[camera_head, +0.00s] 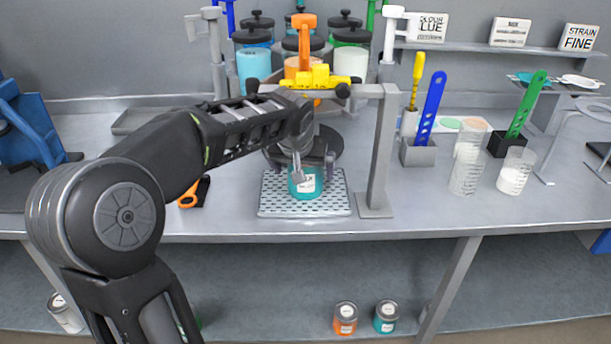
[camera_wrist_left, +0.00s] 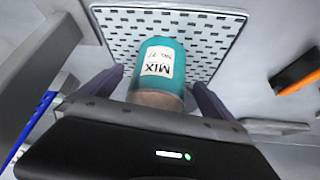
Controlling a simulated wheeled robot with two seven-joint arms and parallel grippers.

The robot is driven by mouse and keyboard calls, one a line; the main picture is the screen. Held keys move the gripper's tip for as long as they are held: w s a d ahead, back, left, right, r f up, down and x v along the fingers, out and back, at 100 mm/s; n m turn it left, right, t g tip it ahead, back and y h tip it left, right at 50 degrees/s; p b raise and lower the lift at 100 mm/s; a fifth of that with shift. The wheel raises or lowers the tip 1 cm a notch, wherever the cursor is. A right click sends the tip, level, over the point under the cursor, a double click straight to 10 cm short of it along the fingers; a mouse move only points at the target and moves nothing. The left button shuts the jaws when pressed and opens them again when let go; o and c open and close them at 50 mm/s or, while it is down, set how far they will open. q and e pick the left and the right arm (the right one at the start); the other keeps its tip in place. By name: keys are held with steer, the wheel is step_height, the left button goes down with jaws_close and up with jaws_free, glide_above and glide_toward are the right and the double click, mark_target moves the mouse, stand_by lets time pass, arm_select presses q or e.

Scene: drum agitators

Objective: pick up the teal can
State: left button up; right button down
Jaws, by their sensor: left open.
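A teal can (camera_head: 306,186) with a white label stands on a grey perforated drip mat (camera_head: 275,207) at the front of the bench. In the left wrist view the can (camera_wrist_left: 172,51) has a label reading "MIX" and stands between the fingers. My left gripper (camera_head: 311,172) reaches over the mat from the left and is at the can. In the left wrist view the left gripper (camera_wrist_left: 158,90) is open, with one finger on each side of the can and visible gaps.
A grey stand (camera_head: 377,170) with a yellow clamp (camera_head: 318,78) rises beside and behind the mat. Clear cups (camera_head: 466,172) and a holder with a blue strip (camera_head: 430,107) stand to the right. An orange-handled tool (camera_head: 188,195) lies left. Another teal can (camera_head: 385,316) is on the lower shelf.

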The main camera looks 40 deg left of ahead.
arm_select(q)
steer(key=x, duration=0.5)
steer(key=shift+p, duration=0.4)
steer(key=shift+r, duration=0.1)
steer(key=c, duration=2)
steer(key=shift+r, duration=0.2)
steer(key=shift+s+d+b, duration=0.25)
steer(key=shift+s+b, duration=0.05)
steer(key=shift+s, duration=0.15)
steer(key=shift+s+d+b, duration=0.25)
steer(key=shift+s, duration=0.2)
steer(key=shift+s+d+r+b, duration=0.1)
steer(key=shift+s+d+b, duration=0.4)
steer(key=shift+s+d, duration=1.3)
steer(key=shift+s+d+f+b, duration=0.1)
steer(key=shift+s+d+b, duration=0.45)
steer(key=shift+s, duration=2.45)
steer(key=shift+s+d+r+b, duration=0.1)
steer(key=shift+s+d+b, duration=0.4)
steer(key=shift+s+d, duration=1.3)
